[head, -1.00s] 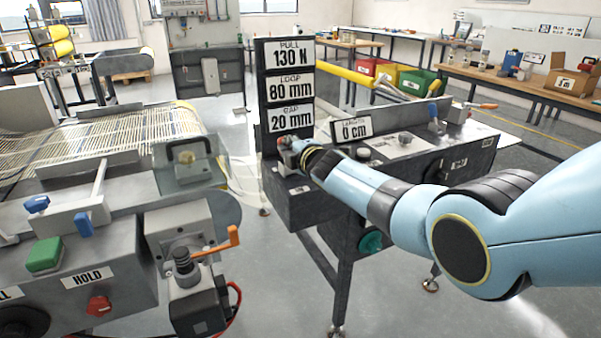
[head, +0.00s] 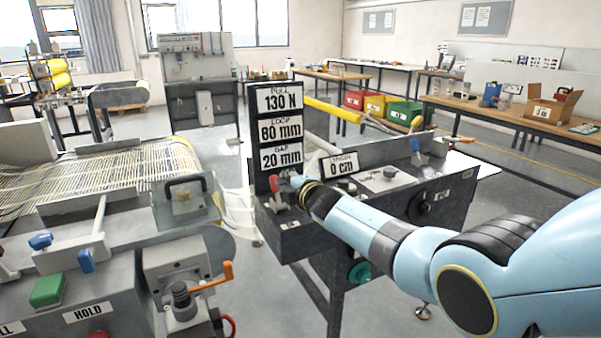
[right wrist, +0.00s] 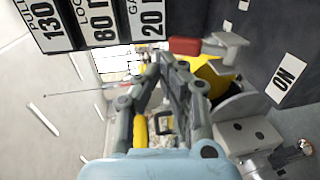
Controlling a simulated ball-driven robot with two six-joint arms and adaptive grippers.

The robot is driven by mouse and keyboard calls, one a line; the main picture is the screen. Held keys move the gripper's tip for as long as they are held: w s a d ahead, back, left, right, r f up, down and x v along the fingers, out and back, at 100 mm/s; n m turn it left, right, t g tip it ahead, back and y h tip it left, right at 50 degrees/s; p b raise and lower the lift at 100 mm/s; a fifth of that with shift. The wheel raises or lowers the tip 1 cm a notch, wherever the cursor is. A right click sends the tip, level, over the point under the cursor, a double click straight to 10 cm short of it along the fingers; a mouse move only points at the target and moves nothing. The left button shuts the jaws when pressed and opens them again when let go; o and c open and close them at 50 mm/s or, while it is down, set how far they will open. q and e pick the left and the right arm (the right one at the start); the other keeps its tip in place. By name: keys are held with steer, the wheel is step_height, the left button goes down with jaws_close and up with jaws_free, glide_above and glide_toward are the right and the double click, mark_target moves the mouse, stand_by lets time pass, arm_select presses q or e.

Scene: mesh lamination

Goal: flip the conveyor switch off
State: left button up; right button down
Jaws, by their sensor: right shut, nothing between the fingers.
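The dark machine console (head: 440,200) stands at the centre right of the head view, under a PULL/LOOP/GAP sign stack (head: 281,128). A small red-tipped part (head: 275,183), probably the switch lever, sits at its near left end. My right gripper (head: 288,184) is right beside it, shut and empty; whether they touch is unclear. In the right wrist view the shut fingers (right wrist: 158,68) lie beside a red grip (right wrist: 185,46) over a yellow plate (right wrist: 207,75). An ON label (right wrist: 287,80) is to the right. The switch's position is unclear. My left gripper is out of view.
A left machine with a mesh belt (head: 110,180) carries a green button (head: 47,290), blue levers and an orange crank (head: 213,278). A gap of floor separates the machines.

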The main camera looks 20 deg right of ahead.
arm_select(q)
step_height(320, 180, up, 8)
steer(key=p, duration=0.7)
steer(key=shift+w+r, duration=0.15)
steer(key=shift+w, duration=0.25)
arm_select(e)
steer(key=s+r, duration=0.4)
steer(key=s, duration=0.3)
steer(key=shift+d, duration=0.15)
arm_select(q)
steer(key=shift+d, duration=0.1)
arm_select(e)
steer(key=shift+s, duration=0.1)
